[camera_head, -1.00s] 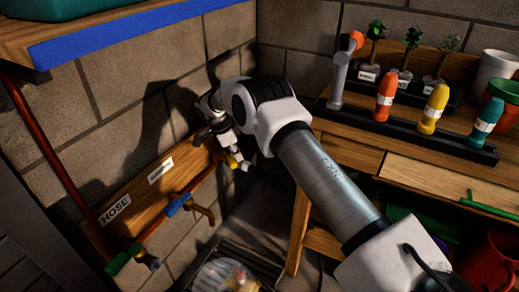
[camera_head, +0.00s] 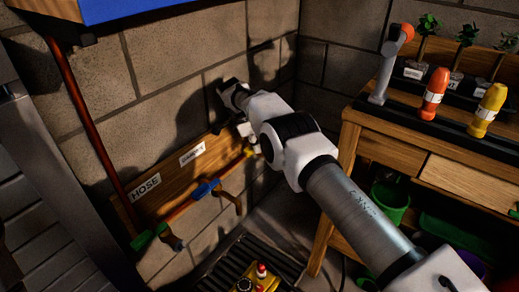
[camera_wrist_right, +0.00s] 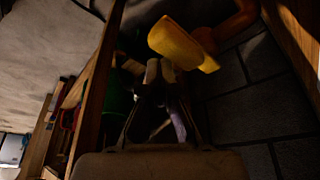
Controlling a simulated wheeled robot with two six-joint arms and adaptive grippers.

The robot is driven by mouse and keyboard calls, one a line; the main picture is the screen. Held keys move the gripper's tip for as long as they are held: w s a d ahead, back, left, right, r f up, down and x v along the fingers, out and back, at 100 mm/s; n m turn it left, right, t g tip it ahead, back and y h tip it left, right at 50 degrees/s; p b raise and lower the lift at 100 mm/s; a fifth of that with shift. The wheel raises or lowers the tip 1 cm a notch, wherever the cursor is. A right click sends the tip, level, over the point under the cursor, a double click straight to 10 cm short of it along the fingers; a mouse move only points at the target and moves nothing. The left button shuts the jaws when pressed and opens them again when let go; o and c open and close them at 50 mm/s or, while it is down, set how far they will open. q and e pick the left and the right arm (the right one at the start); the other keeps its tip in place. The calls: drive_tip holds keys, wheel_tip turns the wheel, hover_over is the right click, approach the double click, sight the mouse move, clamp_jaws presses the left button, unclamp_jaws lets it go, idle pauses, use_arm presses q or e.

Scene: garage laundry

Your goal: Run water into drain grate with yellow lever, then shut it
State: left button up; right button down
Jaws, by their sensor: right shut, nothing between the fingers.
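The yellow lever (camera_head: 249,152) sits at the right end of the copper pipe on the wall board, partly hidden by my right gripper (camera_head: 251,139). In the right wrist view the yellow lever (camera_wrist_right: 180,46) is large, just above the fingertips of my right gripper (camera_wrist_right: 160,71). The fingers are shut with nothing between them; whether they touch the lever is unclear. The dark slatted drain grate (camera_head: 230,264) lies on the floor below the pipe. I cannot make out any water. My left gripper is not in view.
A blue lever (camera_head: 206,189) and a green lever (camera_head: 149,236) share the pipe, by a HOSE label (camera_head: 146,187). A wooden bench (camera_head: 350,150) with orange and yellow bottles stands right. A red-and-yellow object (camera_head: 258,279) shows at the bottom edge over the grate.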

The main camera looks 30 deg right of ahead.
drive_tip(key=shift+w+a+r, duration=0.2)
drive_tip(key=shift+a, duration=0.1)
idle(0.4)
